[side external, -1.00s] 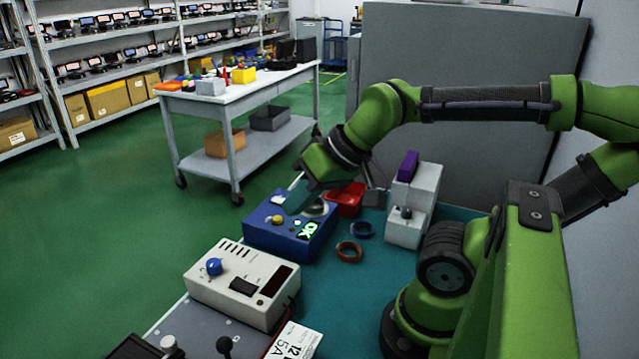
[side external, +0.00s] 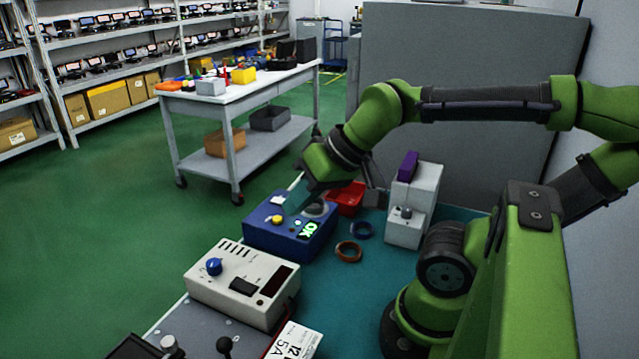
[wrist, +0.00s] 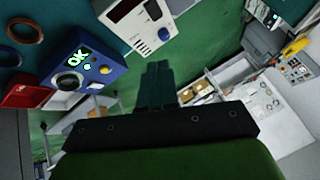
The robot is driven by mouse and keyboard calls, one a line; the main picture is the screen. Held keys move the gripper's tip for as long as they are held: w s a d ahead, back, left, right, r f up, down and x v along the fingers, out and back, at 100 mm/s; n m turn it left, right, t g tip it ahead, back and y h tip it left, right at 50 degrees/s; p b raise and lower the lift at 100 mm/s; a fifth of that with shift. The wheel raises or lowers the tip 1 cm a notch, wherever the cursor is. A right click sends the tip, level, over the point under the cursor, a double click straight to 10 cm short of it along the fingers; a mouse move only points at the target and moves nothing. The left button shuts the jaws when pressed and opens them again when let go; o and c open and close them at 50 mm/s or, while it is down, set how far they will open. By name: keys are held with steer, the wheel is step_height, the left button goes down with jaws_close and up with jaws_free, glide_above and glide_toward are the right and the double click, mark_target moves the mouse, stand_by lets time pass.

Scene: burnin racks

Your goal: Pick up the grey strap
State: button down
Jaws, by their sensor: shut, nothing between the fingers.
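My gripper (side external: 291,203) is shut and empty, with its teal fingers over the blue tester box (side external: 262,238). In the wrist view its fingers (wrist: 157,66) are side by side over the green floor, with nothing between them. A grey rounded thing (side external: 317,207) sits on top of the blue box, close to the fingers. In the wrist view a dark round piece (wrist: 68,81) shows there, beside the lit OK display. I cannot tell whether it is the grey strap or a knob. A brown strap (side external: 348,258) and a blue strap (side external: 371,230) lie as rings on the teal mat.
A red bin (side external: 347,198) stands behind the blue box. A light grey block-shaped device (side external: 424,207) with a purple piece (side external: 408,165) on top is at the right. A beige power box (side external: 222,291) stands in front. The mat (side external: 345,300) is clear near the straps.

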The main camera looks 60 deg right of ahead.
steer(key=shift+c, duration=1)
jaws_free()
steer(key=w+d+n+g+h, duration=0.1)
steer(key=w+d+g, duration=0.35)
steer(key=d, duration=0.85)
steer(key=w+d+g+h, duration=0.1)
steer(key=w+d+g, duration=0.35)
steer(key=d, duration=0.85)
steer(key=shift+t, duration=0.9)
steer(key=f, duration=0.4)
steer(key=w+f, duration=0.1)
steer(key=f, duration=0.3)
steer(key=w+f, duration=0.1)
steer(key=f, duration=0.2)
steer(key=shift+a+f, duration=0.4)
steer(key=shift+s+f, duration=0.15)
steer(key=shift+f, duration=1.15)
steer(key=shift+s+f, duration=0.15)
steer(key=shift+f, duration=1.15)
